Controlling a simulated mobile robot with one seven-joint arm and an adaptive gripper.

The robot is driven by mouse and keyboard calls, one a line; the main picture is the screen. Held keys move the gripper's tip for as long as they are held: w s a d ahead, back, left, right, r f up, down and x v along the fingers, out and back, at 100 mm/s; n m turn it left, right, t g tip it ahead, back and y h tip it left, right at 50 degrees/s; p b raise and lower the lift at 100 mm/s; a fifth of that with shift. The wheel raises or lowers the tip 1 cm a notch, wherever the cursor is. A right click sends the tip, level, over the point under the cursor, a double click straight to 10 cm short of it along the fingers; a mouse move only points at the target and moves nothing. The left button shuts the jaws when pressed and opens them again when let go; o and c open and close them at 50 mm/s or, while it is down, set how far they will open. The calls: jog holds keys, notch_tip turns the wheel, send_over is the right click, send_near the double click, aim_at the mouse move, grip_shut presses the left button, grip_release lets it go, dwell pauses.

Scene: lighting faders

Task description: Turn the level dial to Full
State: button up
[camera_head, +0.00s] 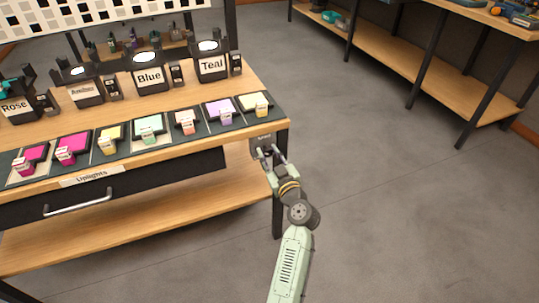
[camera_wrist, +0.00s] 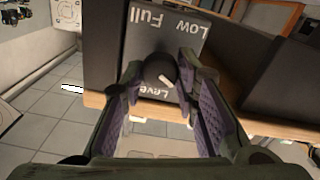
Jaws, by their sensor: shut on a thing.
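The level dial (camera_wrist: 157,66) is a round black knob with a white pointer mark, on a dark panel (camera_wrist: 112,50) in the wrist view. The words Full (camera_wrist: 148,19) and Low (camera_wrist: 192,28) stand above it, and Level is lettered below it. The white mark shows at the knob's lower right side, away from both Full and Low. My gripper (camera_wrist: 162,70) is shut on the dial, one finger on each side. In the head view my gripper (camera_head: 270,155) is at the workbench's right end, where it hides most of the panel.
The workbench (camera_head: 185,148) carries a row of coloured faders and lamps labelled Rose, Blue and Teal (camera_head: 212,66). A drawer with a metal handle (camera_head: 78,202) is below. Another bench (camera_head: 430,75) stands at the back right. The grey floor between them is clear.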

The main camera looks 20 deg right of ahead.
grip_shut()
